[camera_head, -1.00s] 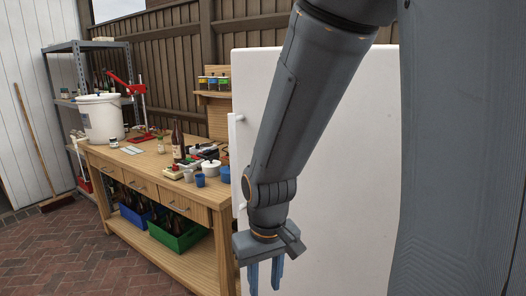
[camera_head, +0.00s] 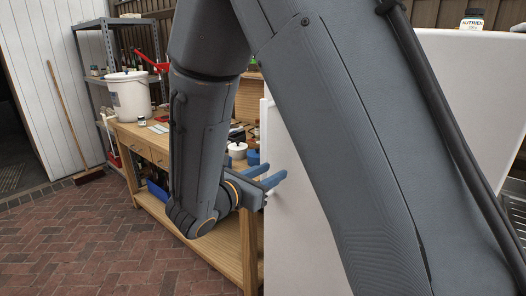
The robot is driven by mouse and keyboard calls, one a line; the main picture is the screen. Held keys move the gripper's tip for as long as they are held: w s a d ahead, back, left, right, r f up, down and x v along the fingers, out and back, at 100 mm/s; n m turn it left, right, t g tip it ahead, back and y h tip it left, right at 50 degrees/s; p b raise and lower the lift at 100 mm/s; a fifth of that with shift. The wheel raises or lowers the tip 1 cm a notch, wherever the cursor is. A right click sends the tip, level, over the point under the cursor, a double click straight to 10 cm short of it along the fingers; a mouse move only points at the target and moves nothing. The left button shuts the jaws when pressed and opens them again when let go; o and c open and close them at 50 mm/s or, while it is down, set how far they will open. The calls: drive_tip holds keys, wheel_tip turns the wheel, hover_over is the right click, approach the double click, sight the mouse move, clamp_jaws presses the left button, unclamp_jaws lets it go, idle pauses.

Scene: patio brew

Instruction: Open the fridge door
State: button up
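The white fridge (camera_head: 470,110) stands on the right, largely hidden behind my arm. A white upright panel, which looks like its door (camera_head: 300,225), shows left of my upper arm. My arm hides where this panel meets the rest, so I cannot tell whether the door is ajar. My gripper (camera_head: 279,179) is at the panel's left part, its blue fingers pointing right across the white face. The fingers are apart, with nothing seen between them. The door handle is not visible, and contact with the door cannot be told.
The wooden workbench (camera_head: 226,261) stands behind my gripper, with a white bucket (camera_head: 129,97) on it. A grey shelf (camera_head: 108,50) and a broom (camera_head: 70,120) are farther left. A small bottle (camera_head: 472,19) stands on the fridge. The brick floor (camera_head: 100,240) at front left is clear.

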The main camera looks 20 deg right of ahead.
sight(262, 154)
drive_tip(key=w+a+r+n+t, duration=0.2)
drive_tip(key=w+a+t, duration=0.1)
drive_tip(key=a, duration=0.1)
drive_tip(key=shift+y, duration=0.4)
drive_tip(key=p+x, duration=0.2)
drive_tip(key=x, duration=0.5)
drive_tip(key=shift+a, duration=0.1)
drive_tip(key=shift+c, duration=0.5)
clamp_jaws()
